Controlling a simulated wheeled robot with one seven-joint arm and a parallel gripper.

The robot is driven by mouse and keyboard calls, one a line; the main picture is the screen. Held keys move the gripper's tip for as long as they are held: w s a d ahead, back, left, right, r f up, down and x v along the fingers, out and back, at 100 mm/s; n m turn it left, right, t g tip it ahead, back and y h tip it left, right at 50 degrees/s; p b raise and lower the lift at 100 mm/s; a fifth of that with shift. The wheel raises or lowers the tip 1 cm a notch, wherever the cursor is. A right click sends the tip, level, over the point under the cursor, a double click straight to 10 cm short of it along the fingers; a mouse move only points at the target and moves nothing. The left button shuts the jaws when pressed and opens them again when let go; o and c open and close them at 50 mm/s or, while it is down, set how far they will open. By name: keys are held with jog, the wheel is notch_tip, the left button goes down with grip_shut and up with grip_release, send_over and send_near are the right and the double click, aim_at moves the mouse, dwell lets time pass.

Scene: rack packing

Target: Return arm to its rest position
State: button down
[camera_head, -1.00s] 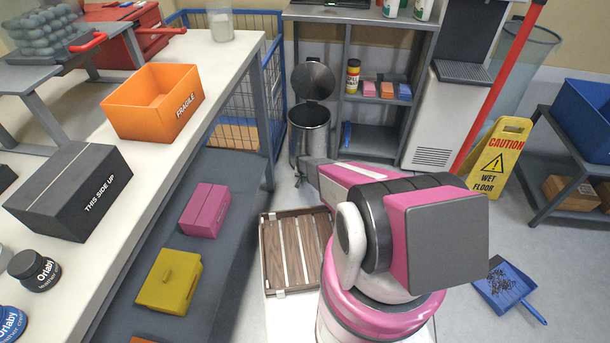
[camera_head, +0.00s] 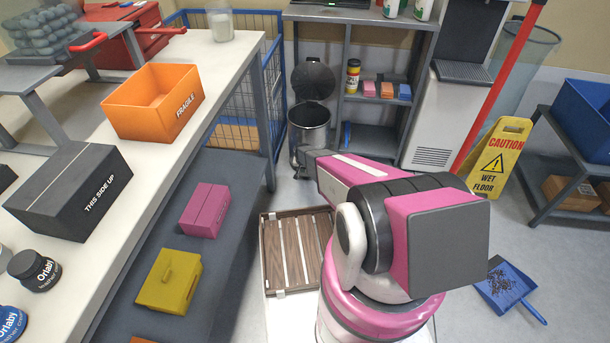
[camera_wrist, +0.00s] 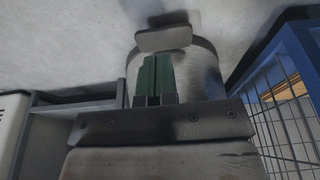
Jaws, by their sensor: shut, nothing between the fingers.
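My arm, pink, white and dark grey, fills the lower middle of the head view. It is folded, with its forearm extending away towards the grey pedal bin (camera_head: 309,116). In the wrist view my gripper (camera_wrist: 153,62) shows as two green fingers side by side, shut with nothing between them. The bin's body (camera_wrist: 207,70) is in front of the fingers in that view. I cannot tell the exact gap between fingers and bin. In the head view the fingers cannot be made out clearly.
A bench with an orange box (camera_head: 152,103) and a black box (camera_head: 68,192) runs along the left. A wooden crate (camera_head: 268,277) sits left of my base. A blue wire cage (camera_head: 235,127), a grey shelf (camera_head: 378,104) and a yellow wet-floor sign (camera_head: 497,157) stand further back.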

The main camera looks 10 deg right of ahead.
jog(key=shift+s+r, duration=0.1)
jog(key=shift+r, duration=0.35)
jog(key=s+r+n+g, duration=0.1)
jog(key=s+r, duration=0.9)
jog(key=r, duration=0.4)
jog(key=s+d+r+n, duration=0.1)
jog(key=s+r, duration=1)
jog(key=r, duration=0.2)
jog(key=s+r+n+g, duration=0.1)
jog(key=s+r, duration=1)
jog(key=r, duration=0.3)
jog(key=shift+d+r+n+g+y, duration=0.3)
jog(key=shift+y, duration=0.1)
jog(key=shift+s, duration=0.1)
